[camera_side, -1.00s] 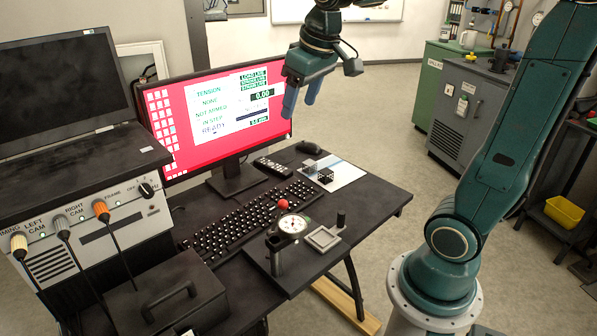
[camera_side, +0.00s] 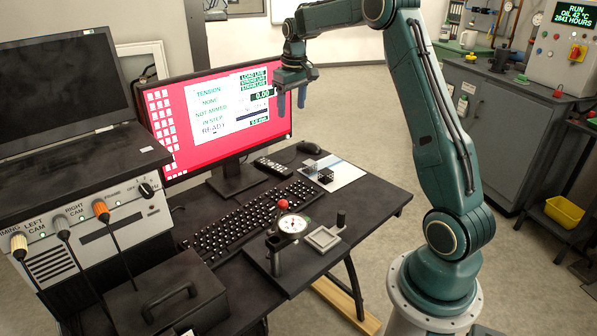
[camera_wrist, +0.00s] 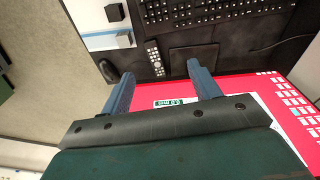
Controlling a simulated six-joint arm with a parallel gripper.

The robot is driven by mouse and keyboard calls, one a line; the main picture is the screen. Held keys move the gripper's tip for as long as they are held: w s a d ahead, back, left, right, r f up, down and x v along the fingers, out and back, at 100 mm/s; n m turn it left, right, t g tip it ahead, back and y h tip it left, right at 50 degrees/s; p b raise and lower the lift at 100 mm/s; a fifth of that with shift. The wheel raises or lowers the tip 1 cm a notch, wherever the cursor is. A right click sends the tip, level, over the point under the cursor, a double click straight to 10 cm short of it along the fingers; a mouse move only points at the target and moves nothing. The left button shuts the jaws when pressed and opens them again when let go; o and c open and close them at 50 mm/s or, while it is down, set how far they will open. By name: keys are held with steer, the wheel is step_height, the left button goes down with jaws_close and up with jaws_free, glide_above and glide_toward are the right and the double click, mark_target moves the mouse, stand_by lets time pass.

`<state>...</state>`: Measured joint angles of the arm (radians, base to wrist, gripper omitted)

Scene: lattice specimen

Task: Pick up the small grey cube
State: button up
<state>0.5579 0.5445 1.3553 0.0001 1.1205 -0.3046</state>
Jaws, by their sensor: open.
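The small grey cube (camera_side: 309,165) sits on a pale sheet (camera_side: 350,172) at the back right of the desk. A darker cube (camera_side: 326,176) stands close beside it. My gripper (camera_side: 291,102) is open and empty, high above the desk in front of the monitor's right edge. In the wrist view both blue fingers of my gripper (camera_wrist: 160,70) are spread apart, with nothing between them.
The monitor (camera_side: 215,118) stands close to my gripper. A mouse (camera_side: 309,148), a remote (camera_side: 273,167) and a keyboard (camera_side: 255,218) lie near the sheet. A dial gauge (camera_side: 292,225) with a red ball stands at the front. The desk right of the sheet is clear.

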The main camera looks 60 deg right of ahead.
steer(key=m+g, duration=0.1)
glide_above(311, 163)
step_height(311, 163, down, 13)
steer(key=shift+y, duration=0.4)
steer(key=f, duration=0.8)
steer(key=shift+s+a+f, duration=0.15)
steer(key=shift+s+a, duration=0.05)
steer(key=shift+f, duration=0.25)
steer(key=shift+w+d+f, duration=0.15)
steer(key=shift+f, duration=2.45)
steer(key=c, duration=1.1)
steer(key=shift+o, duration=0.2)
